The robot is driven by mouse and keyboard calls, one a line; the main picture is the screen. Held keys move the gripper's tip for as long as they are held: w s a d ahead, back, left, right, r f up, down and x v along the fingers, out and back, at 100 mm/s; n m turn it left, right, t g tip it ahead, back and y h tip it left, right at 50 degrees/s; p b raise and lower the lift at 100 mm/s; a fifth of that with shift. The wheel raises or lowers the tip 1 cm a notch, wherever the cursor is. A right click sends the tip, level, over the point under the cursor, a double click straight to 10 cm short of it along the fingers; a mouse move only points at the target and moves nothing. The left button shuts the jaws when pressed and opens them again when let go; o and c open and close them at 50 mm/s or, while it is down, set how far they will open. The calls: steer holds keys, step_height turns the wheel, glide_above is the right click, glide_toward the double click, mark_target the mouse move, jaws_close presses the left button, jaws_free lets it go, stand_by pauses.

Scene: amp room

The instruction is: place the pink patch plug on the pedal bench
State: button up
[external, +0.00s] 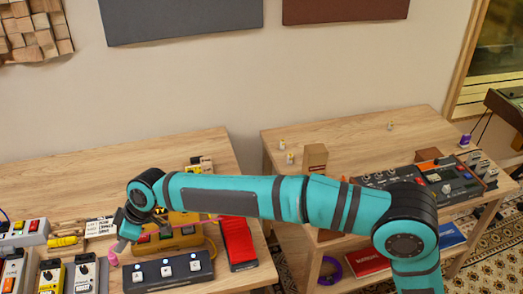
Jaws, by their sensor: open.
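My gripper (122,243) is open and points down over the left table, the pedal bench (150,146), which holds effect pedals. A small pink piece (112,257), seemingly the pink patch plug, shows right below the fingertips. It looks low at the bench surface, left of a dark three-switch pedal (172,270). A thin pink cable (203,219) shows beyond the wrist. My wrist and forearm hide part of this area. I cannot tell whether the fingers touch the pink piece.
A red pedal (237,243) stands right of the dark pedal. Yellow and grey pedals (50,277) and a power strip (22,233) crowd the left. A second table (345,128) at right holds a mixer (440,178). The bench's back strip is mostly clear.

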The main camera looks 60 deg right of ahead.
steer(key=s+d+r+m+t+h, duration=0.1)
steer(key=s+d+r+t, duration=0.1)
steer(key=s+d+r, duration=0.55)
steer(key=s+d+r+m+t, duration=0.15)
steer(key=s+r, duration=0.35)
steer(key=s, duration=0.5)
steer(key=s+d+r+m+t+h, duration=0.1)
steer(key=s+d+r+t, duration=0.2)
steer(key=s+d+r, duration=0.4)
steer(key=s+d+m+t, duration=0.1)
steer(key=s+d+t, duration=0.1)
steer(key=s, duration=1.2)
steer(key=s+d+f+m+t+h, duration=0.1)
steer(key=s+d+m+t, duration=0.1)
steer(key=s, duration=1.3)
steer(key=d+t, duration=0.1)
steer(key=d, duration=0.1)
steer(key=shift+s+d+f+h, duration=0.25)
steer(key=shift+s+d+h, duration=0.05)
